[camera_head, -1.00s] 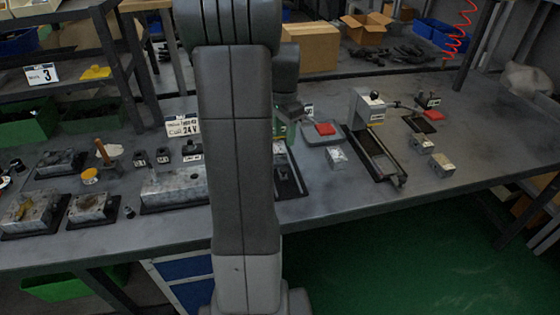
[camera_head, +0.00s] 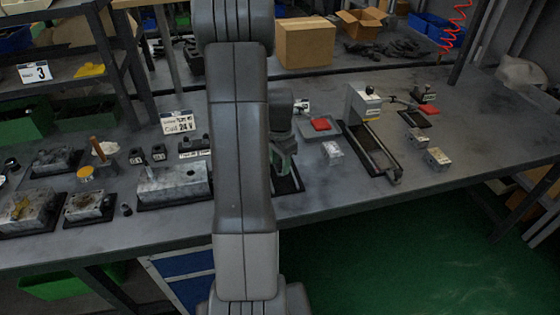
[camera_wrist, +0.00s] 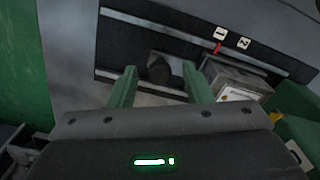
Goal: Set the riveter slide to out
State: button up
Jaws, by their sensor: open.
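My gripper (camera_wrist: 160,86) is open, with its two green fingers apart. A dark round knob (camera_wrist: 158,69) on a small block shows just beyond and between the fingertips in the wrist view. I cannot tell whether the fingers reach around it. The block sits on a dark railed base (camera_wrist: 125,45), which I take for the riveter slide. A red pointer (camera_wrist: 218,47) on the rail stands by a label "1", with a label "2" to its right. In the head view my gripper (camera_head: 284,160) is low over a dark base (camera_head: 291,187), and my arm hides much of both.
A grey metal block (camera_wrist: 230,80) lies right of the fingers in the wrist view. In the head view a long railed fixture (camera_head: 371,150) and small metal blocks (camera_head: 437,159) stand to the right. Several valve blocks (camera_head: 172,182) stand left of my arm. The front right tabletop is clear.

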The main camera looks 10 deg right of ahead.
jog(key=shift+c, duration=0.5)
grip_shut()
jog(key=s+b, duration=0.1)
jog(key=s, duration=0.5)
jog(key=s+b, duration=0.1)
jog(key=s, duration=0.5)
jog(key=shift+s+d, duration=0.2)
jog(key=shift+s, duration=0.15)
jog(key=shift+o, duration=0.5)
grip_release()
jog(key=shift+s, duration=0.15)
jog(key=shift+r, duration=0.1)
jog(key=shift+r, duration=0.3)
notch_tip(320, 180, up, 13)
jog(key=shift+p, duration=0.4)
